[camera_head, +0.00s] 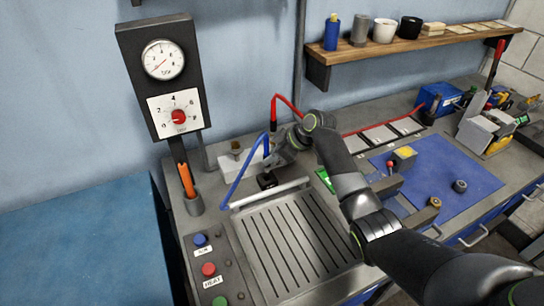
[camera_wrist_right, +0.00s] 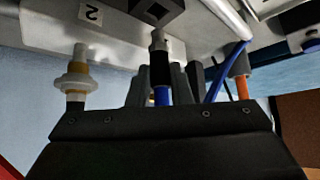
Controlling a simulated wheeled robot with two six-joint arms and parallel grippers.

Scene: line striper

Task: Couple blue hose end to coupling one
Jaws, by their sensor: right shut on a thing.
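My right gripper (camera_head: 273,161) is at the back of the bench, beside a pale block with a brass-coloured fitting (camera_head: 236,149). In the right wrist view its grey fingers (camera_wrist_right: 172,82) are shut on the blue hose end (camera_wrist_right: 158,44), whose dark and metal tip points towards a black square block (camera_wrist_right: 157,8). I cannot tell whether the tip touches that block. The blue hose (camera_head: 241,172) arches up beside the gripper and down to the left. A "2" label (camera_wrist_right: 92,15) is on the pale block near a white ringed fitting (camera_wrist_right: 76,72). No "1" label is readable. My left gripper is not in view.
A slotted metal plate (camera_head: 290,245) lies in front of the gripper, with a button panel (camera_head: 211,270) to its left. A gauge post (camera_head: 166,80) stands behind left. A red hose (camera_head: 290,104) arches close to my arm. A blue mat (camera_head: 465,178) lies to the right.

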